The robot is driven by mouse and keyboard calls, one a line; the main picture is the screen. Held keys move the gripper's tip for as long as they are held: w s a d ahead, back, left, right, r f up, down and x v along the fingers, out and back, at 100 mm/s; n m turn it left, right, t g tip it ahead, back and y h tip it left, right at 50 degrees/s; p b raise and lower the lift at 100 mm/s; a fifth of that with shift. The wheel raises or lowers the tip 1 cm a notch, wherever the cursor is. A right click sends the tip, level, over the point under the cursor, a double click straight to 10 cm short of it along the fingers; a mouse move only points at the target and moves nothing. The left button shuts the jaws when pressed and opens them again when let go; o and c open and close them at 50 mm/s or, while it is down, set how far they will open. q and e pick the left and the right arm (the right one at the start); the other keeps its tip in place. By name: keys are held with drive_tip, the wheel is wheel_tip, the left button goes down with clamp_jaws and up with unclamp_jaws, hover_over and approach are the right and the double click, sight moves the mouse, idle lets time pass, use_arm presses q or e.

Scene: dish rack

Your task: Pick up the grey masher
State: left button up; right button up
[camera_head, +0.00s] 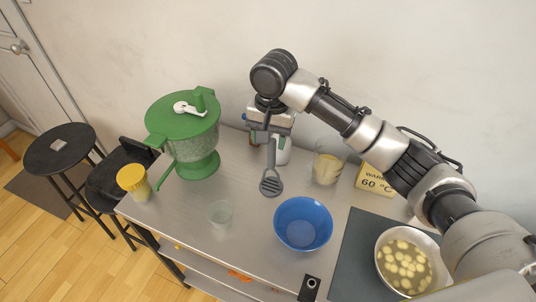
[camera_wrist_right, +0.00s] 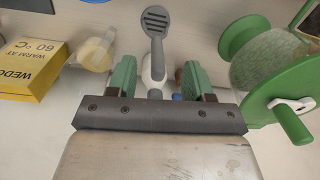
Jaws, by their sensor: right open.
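The grey masher (camera_head: 271,184) is on the metal table below my right gripper (camera_head: 268,130), with its slotted head low and its handle up toward the jaws. In the right wrist view the masher (camera_wrist_right: 156,22) has its handle pointing down the picture, toward the gap between the two green fingers of my right gripper (camera_wrist_right: 158,78). The fingers are apart, with visible space on both sides of the handle. I cannot tell how far the handle reaches in between them. My left gripper is not in view.
A green strainer (camera_head: 196,145) stands left of the masher. A blue bowl (camera_head: 303,224) is in front. A white bottle (camera_head: 282,155) stands close behind the handle. A glass jar (camera_head: 327,168), a yellow box (camera_head: 375,180) and a pot (camera_head: 405,262) are to the right.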

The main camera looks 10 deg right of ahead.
sight(272, 139)
drive_tip(key=shift+m+h, duration=0.3)
drive_tip(key=shift+m, duration=0.3)
drive_tip(key=w+r, duration=0.1)
drive_tip(key=w+d+r, duration=0.1)
drive_tip(key=r, duration=0.1)
drive_tip(key=shift+w+d, duration=0.2)
drive_tip(key=shift+w+f, duration=0.1)
drive_tip(key=shift+f, duration=0.1)
wheel_tip(272, 139, down, 4)
drive_tip(key=shift+d+f+p, duration=0.1)
drive_tip(key=shift+p, duration=0.4)
drive_tip(key=f, duration=0.1)
drive_tip(key=f+p, duration=0.1)
drive_tip(key=f, duration=0.3)
drive_tip(key=shift+w+p, duration=0.4)
drive_tip(key=shift+f, duration=0.3)
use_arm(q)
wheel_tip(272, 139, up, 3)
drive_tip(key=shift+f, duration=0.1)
use_arm(e)
drive_tip(key=shift+c, duration=0.5)
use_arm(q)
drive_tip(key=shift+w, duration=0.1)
use_arm(e)
clamp_jaws()
